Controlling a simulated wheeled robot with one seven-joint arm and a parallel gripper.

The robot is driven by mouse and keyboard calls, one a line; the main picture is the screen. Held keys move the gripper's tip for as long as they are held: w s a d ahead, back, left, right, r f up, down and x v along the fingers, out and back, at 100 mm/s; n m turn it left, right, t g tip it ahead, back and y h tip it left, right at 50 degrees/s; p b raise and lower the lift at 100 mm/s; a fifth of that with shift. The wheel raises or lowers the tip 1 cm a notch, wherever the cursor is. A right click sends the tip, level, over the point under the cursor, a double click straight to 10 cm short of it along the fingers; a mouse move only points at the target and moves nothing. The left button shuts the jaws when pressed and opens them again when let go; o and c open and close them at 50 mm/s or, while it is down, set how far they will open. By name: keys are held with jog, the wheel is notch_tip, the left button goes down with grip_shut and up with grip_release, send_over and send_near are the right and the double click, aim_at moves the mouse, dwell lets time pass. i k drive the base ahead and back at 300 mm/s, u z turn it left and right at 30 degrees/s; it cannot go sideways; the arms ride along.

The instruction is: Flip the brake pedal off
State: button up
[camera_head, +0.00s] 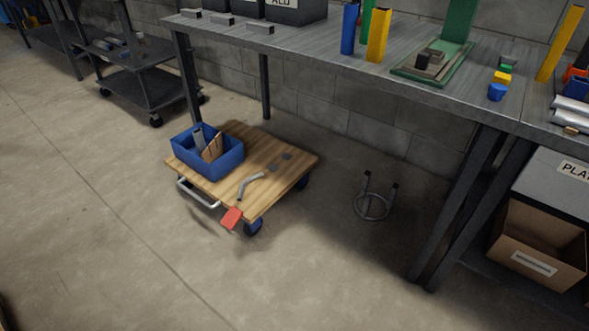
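The brake pedal (232,218) is a red plate at the front corner of a low wooden dolly (225,190), close to a dark caster (254,227). The pedal sticks out past the board's edge and appears tilted down. Whether it is engaged cannot be told at this size. A blue bin (222,166) with some brown and grey pieces in it sits on the dolly's left part. My gripper is not in view.
A grey bent bar (249,184) lies on the dolly, and a white handle (198,194) is at its left edge. A metal ring stand (372,205) is on the floor to the right. A workbench (330,60) stands behind. The floor in front is clear.

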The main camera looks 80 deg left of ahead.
aim_at(229, 220)
jog(key=u, duration=1.75)
jog(key=k, duration=1.45)
jog(key=u, duration=1.15)
jog(key=i, duration=1)
jog(key=u, duration=0.35)
jog(key=i, duration=1.5)
